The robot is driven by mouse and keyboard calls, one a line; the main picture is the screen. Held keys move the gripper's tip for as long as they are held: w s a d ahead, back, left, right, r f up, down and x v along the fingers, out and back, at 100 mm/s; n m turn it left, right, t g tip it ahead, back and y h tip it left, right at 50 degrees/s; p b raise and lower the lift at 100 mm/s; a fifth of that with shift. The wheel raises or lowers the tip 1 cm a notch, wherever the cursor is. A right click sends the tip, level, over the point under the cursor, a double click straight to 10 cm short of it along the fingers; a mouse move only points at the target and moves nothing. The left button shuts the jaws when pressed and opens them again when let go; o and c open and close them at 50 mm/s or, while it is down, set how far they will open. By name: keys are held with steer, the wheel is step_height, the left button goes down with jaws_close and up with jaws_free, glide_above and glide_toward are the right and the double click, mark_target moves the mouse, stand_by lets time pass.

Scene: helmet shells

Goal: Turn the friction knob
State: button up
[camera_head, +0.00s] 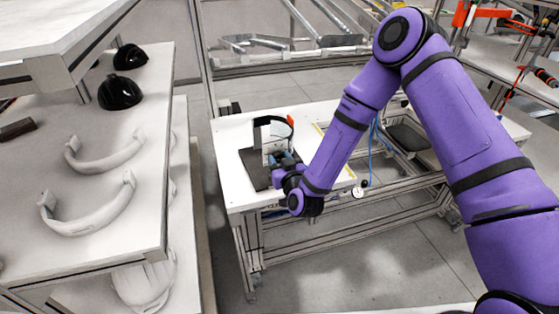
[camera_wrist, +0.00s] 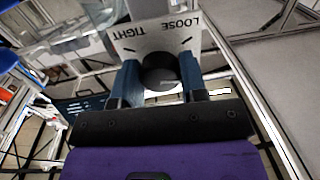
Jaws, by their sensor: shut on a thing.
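The friction knob (camera_wrist: 160,73) is a dark round knob in the wrist view, in front of a white plate (camera_wrist: 150,40) marked LOOSE and TIGHT. My gripper (camera_wrist: 162,80) has one blue finger on each side of the knob and is shut on it. In the head view my gripper (camera_head: 286,168) reaches the front of a fixture (camera_head: 262,135) on the white table; the knob is hidden there behind the gripper. The fixture has a dark base (camera_head: 254,168) and a black band with an orange-red tip beside its upright.
The white table (camera_head: 235,190) has bare room around the fixture. A gauge (camera_head: 358,191) hangs at its front edge. A shelf (camera_head: 130,195) at left holds white curved parts (camera_head: 95,210) and black shells (camera_head: 120,92). A dark tray (camera_head: 408,138) is right of the table.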

steer(key=shift+m, duration=0.3)
steer(key=m, duration=0.3)
steer(key=shift+m, duration=2)
steer(key=o, duration=0.9)
steer(key=shift+s, duration=0.1)
steer(key=v, duration=1)
steer(key=shift+s+d, duration=0.1)
steer(key=shift+s, duration=0.25)
steer(key=shift+w, duration=0.1)
